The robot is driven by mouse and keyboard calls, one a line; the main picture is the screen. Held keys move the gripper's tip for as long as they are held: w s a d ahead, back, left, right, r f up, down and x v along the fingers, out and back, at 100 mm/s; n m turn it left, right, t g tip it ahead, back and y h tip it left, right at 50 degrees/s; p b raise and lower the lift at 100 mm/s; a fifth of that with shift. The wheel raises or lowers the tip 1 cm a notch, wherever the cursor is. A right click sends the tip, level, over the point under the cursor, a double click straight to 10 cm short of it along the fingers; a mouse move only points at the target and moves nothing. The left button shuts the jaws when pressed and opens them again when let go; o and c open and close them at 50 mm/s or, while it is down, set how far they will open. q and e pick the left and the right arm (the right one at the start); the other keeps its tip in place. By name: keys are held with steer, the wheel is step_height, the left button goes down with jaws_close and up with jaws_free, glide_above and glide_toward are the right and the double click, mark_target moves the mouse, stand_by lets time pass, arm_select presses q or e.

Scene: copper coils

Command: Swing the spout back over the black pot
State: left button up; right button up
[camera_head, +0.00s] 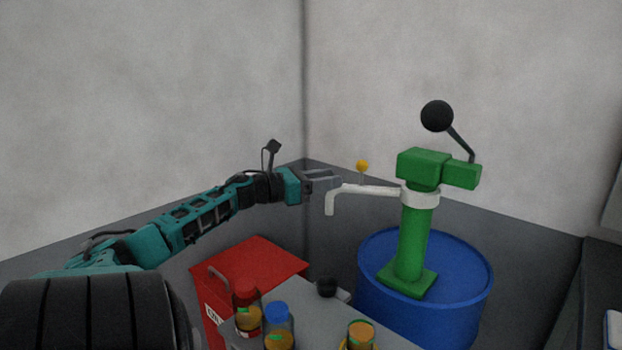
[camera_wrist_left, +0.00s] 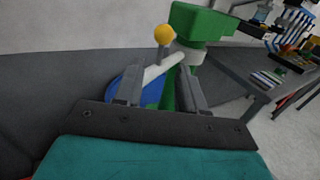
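The white spout (camera_head: 372,189) sticks out leftward from the green pump (camera_head: 413,236), its end bent down. A yellow knob (camera_head: 362,165) stands up on it. The black pot (camera_head: 326,287) sits on the grey table. In the head view the spout's end appears above the pot; depth is hard to judge. My left gripper (camera_head: 336,180) is by the spout's outer part, left of the knob. In the left wrist view its fingers (camera_wrist_left: 162,80) are apart, with the spout (camera_wrist_left: 163,67) and yellow knob (camera_wrist_left: 164,35) beyond and between them. Contact cannot be told. My right gripper is not in view.
The pump stands on a blue drum (camera_head: 462,268), with a black ball-ended lever (camera_head: 437,116) on top. Jars, one with a blue lid (camera_head: 277,312) and one with a red lid (camera_head: 247,294), stand on the table (camera_head: 292,302). A red box (camera_head: 255,262) is behind it. Walls close the corner.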

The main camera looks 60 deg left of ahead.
arm_select(q)
steer(key=shift+p+v, duration=0.3)
steer(key=shift+v, duration=1.45)
